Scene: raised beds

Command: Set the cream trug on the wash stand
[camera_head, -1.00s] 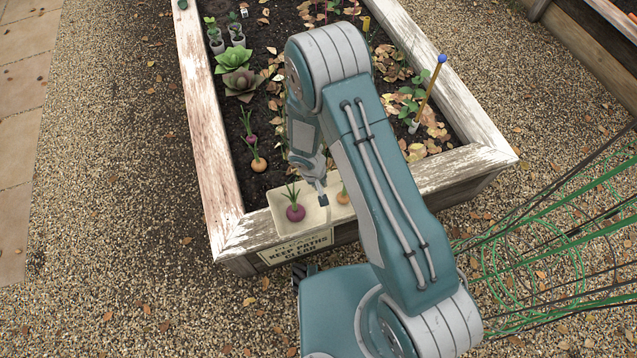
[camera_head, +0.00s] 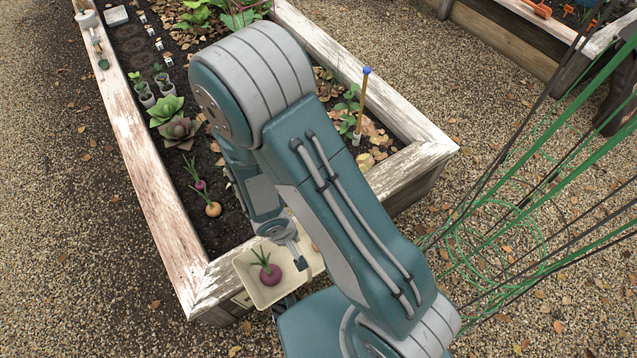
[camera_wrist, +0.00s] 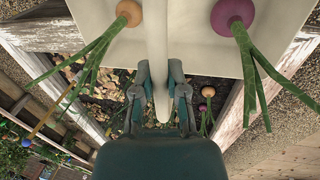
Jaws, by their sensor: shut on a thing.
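The cream trug (camera_head: 247,272) is held just outside the near corner of the raised bed, overlapping its front board in the head view. A purple root vegetable (camera_head: 270,274) with green leaves lies in it. An orange one (camera_wrist: 129,12) shows on the other side of the handle in the wrist view. My gripper (camera_head: 302,264) is shut on the trug's handle (camera_wrist: 157,62), with one finger on each side of it. My arm hides the right part of the trug in the head view. No wash stand is recognisable in these frames.
The raised bed (camera_head: 160,190) has a peeling white timber rim. Vegetables (camera_head: 213,209), potted seedlings and a blue-topped stake (camera_head: 362,100) stand in it. Gravel at the left is free.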

